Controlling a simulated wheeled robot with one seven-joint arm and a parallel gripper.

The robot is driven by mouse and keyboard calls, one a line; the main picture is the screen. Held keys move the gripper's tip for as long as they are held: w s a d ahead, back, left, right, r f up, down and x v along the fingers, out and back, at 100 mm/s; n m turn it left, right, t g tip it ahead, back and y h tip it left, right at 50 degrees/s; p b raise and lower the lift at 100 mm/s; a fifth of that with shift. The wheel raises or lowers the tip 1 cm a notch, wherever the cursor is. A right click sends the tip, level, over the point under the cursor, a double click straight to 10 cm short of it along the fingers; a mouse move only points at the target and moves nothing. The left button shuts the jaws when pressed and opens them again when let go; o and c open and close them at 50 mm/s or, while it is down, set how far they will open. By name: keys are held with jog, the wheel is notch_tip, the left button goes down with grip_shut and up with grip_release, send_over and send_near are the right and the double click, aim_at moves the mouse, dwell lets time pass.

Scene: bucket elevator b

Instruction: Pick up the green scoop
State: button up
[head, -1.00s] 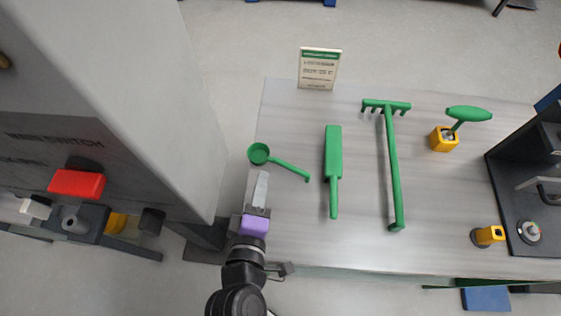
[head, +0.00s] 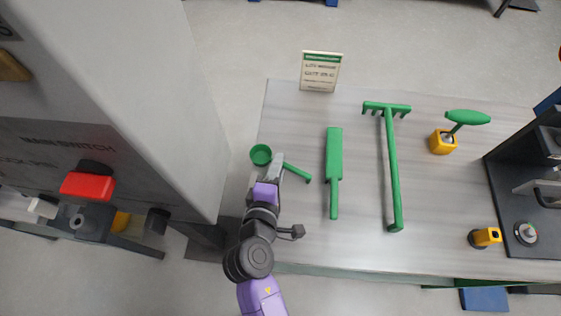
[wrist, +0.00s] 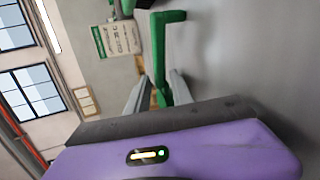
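The green scoop lies at the left of the table, its round cup (head: 261,155) at the left and its thin handle (head: 298,173) running down to the right. My gripper (head: 279,160) is over the handle just right of the cup and hides part of it. In the wrist view, the two grey fingers are apart, one on each side of a green bar (wrist: 159,60), which appears to be the scoop handle. No clear contact shows. The cup is not clearly seen in the wrist view.
A green paddle-like tool (head: 333,165) and a green rake (head: 391,165) lie to the right on the table (head: 365,250). A sign (head: 320,72) stands at the back edge. A grey cabinet with a red switch (head: 88,186) stands close on the left.

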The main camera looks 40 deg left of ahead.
grip_shut()
dwell(1.4)
